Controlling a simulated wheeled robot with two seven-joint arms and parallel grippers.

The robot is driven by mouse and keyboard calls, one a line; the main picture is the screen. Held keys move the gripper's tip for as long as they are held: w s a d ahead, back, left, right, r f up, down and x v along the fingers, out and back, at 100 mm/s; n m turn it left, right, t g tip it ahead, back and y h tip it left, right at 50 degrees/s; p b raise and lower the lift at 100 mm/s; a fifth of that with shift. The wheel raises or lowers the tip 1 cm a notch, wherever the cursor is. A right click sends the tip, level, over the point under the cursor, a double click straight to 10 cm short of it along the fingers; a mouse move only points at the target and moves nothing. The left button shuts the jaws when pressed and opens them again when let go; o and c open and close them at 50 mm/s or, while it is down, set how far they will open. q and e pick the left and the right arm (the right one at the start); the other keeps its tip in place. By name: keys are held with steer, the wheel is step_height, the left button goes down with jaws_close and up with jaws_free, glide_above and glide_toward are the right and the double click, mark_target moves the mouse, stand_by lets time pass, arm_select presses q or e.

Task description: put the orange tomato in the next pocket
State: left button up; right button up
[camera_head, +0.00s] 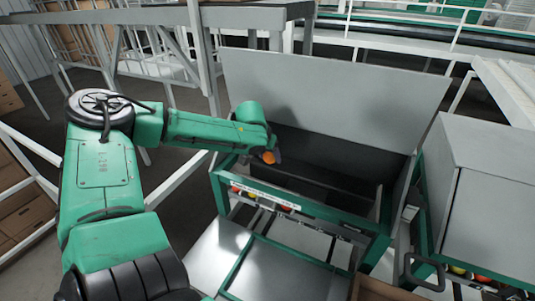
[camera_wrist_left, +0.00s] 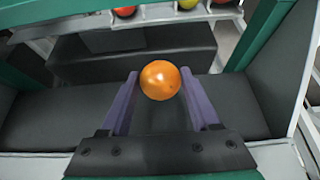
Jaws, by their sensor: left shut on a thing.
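The orange tomato (camera_wrist_left: 160,80) is held between the two purple fingers of my left gripper (camera_wrist_left: 160,92), which is shut on it. In the head view the orange tomato (camera_head: 269,157) shows at the tip of my left gripper (camera_head: 265,155), over the dark opening of the green-framed machine (camera_head: 330,211). The row is cut off there, and I cannot tell which pocket is free. My right gripper is out of view.
A black block (camera_wrist_left: 130,50) lies between the held tomato and the row. A tall grey panel (camera_head: 330,90) stands behind the opening, and a grey cabinet (camera_head: 490,195) stands at right. More tomatoes (camera_head: 482,278) show at the lower right.

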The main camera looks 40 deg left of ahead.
arm_select(q)
step_height(320, 180, down, 14)
steer(key=b, duration=1.1)
steer(key=shift+a+r, duration=0.2)
steer(key=shift+a, duration=0.1)
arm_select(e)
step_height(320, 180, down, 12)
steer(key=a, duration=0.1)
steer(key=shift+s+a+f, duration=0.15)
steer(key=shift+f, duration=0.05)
arm_select(q)
steer(key=shift+s, duration=0.1)
steer(key=shift+s, duration=0.2)
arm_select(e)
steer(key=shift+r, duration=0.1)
arm_select(q)
steer(key=o, duration=1)
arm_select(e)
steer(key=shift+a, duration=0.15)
